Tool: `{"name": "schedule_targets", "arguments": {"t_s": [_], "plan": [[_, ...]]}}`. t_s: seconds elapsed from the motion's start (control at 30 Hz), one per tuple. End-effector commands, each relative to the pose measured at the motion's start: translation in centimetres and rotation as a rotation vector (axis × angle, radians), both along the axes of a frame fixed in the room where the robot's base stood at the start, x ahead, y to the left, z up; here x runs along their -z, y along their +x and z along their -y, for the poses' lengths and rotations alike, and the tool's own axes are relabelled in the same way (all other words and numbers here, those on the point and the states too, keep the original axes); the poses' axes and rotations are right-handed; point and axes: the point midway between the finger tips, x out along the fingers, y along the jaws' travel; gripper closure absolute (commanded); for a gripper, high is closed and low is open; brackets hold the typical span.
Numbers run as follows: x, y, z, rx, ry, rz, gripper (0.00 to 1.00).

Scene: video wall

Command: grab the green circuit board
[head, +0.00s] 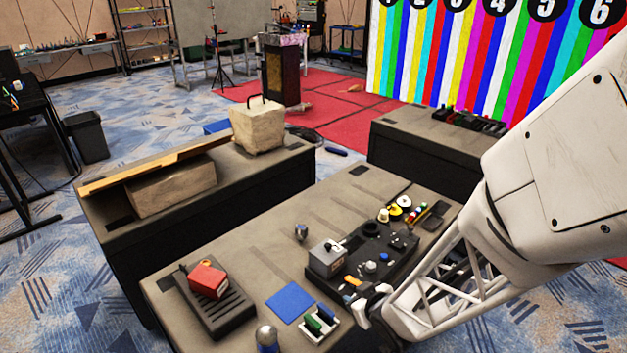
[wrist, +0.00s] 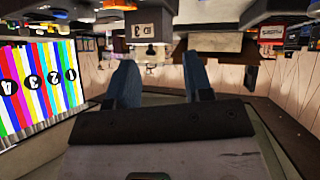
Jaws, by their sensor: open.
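A small green piece (head: 313,323), which looks like the green circuit board, stands upright in a white holder (head: 334,333) near the front of the middle table. A darker piece stands beside it in the same holder. My gripper (head: 370,302) is just right of the holder and above it in the picture, apart from the green piece. In the wrist view my gripper (wrist: 161,82) shows two bluish fingers spread wide with nothing between them. I cannot make out the green board in the wrist view, which looks upside down.
A blue square (head: 290,302) lies left of the holder, with a silver-domed item (head: 267,337) in front. A red box (head: 207,280) sits on a black ribbed tray (head: 226,316). A grey box (head: 327,259) and a cluttered black panel (head: 372,262) stand behind.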

Motion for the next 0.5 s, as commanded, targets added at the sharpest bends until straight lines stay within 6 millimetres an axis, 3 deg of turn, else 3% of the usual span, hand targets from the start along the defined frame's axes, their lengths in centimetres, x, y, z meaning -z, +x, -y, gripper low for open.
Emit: {"name": "schedule_targets", "arguments": {"t_s": [0.2, 0.5], "plan": [[4.2, -2.0, -3.3, -0.142, 0.126, 0.062, 0.53], [6.5, -4.6, -5.8, -0.251, 0.261, 0.11, 0.53]]}}
